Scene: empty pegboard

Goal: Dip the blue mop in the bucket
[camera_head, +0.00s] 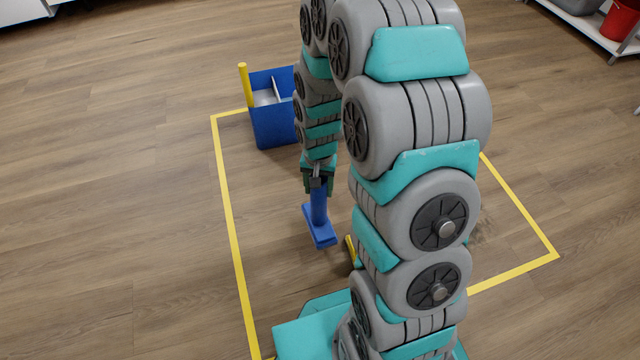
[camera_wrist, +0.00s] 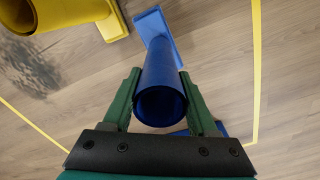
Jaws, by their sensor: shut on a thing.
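The blue mop (camera_head: 319,222) hangs from my gripper (camera_head: 317,180), with its flat head low, close to the floor; I cannot tell if it touches. In the wrist view my gripper's green fingers (camera_wrist: 162,105) are shut on the blue handle tube (camera_wrist: 160,80), one on each side, and part of the head (camera_wrist: 158,30) shows beyond. The blue bucket (camera_head: 274,125) stands upright behind and to the left of the mop in the head view. It has a divider inside and a yellow post (camera_head: 243,78) at its left corner. Mop and bucket are apart. My arm hides part of the bucket's right side.
Yellow tape (camera_head: 230,200) marks an area on the wooden floor. A yellow object (camera_wrist: 60,14) with a tube lies at the upper left of the wrist view; my arm mostly hides it in the head view. A shelf with a red bucket (camera_head: 620,20) stands far right.

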